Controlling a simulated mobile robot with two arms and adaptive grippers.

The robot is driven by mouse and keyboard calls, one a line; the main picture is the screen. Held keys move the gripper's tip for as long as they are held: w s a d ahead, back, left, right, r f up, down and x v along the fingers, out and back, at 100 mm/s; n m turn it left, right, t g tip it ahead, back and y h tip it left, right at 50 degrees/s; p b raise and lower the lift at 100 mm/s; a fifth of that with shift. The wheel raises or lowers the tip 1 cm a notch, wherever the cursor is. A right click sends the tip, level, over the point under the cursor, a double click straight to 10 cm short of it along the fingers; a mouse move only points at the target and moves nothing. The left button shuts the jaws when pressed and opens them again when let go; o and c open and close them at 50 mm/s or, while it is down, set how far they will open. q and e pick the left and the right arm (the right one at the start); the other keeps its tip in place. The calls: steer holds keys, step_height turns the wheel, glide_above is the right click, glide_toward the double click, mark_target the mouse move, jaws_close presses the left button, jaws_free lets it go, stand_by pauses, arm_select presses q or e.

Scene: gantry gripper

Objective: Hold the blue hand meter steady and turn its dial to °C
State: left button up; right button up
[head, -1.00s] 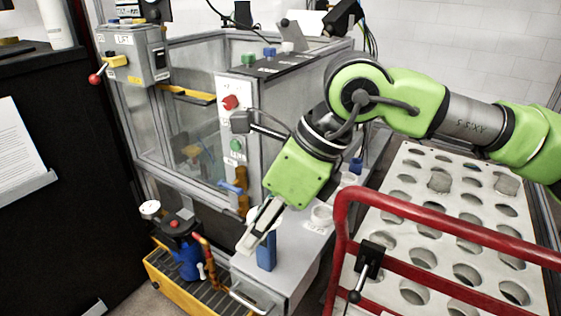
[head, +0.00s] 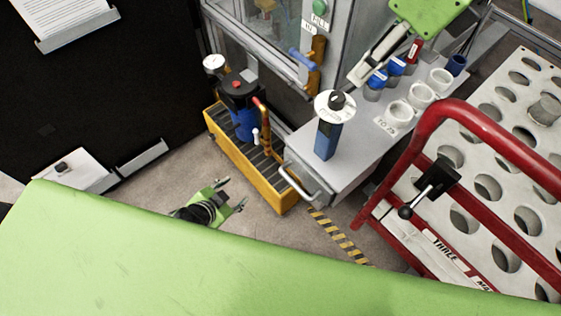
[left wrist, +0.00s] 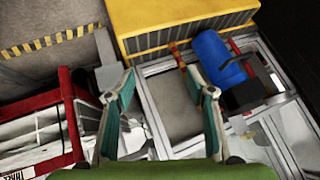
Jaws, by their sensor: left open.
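The blue hand meter (head: 327,140) stands upright near the front end of the grey bench in the head view. Its round white dial face (head: 322,101) with a black knob (head: 337,101) is on top; the dial markings are too small to read. My right gripper (head: 354,78) reaches down from the upper right, its fingertips close to the dial; contact and finger gap are unclear. My left gripper (head: 232,194) is low over the floor, left of the bench and well apart from the meter. The left wrist view shows its fingers (left wrist: 165,95) spread and empty.
White rings (head: 398,113) and blue-topped cups (head: 376,80) stand on the bench (head: 345,178) behind the meter. A yellow crate (head: 262,172) with a blue pump (head: 242,122) is left of it. A red rail (head: 425,125) and perforated rack (head: 515,180) stand right.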

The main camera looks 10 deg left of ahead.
arm_select(q)
steer(key=w+d+r+m+t+h, duration=0.1)
steer(key=w+r+m, duration=0.1)
steer(key=r, duration=0.3)
steer(key=w+d+r+m+t+h, duration=0.1)
steer(key=w+d+r+t, duration=0.1)
steer(key=r, duration=0.3)
steer(key=n+t+h, duration=0.3)
steer(key=h, duration=0.4)
glide_toward(323, 136)
steer(key=x, duration=1.1)
steer(key=shift+w+d, duration=0.2)
steer(key=shift+w, duration=0.15)
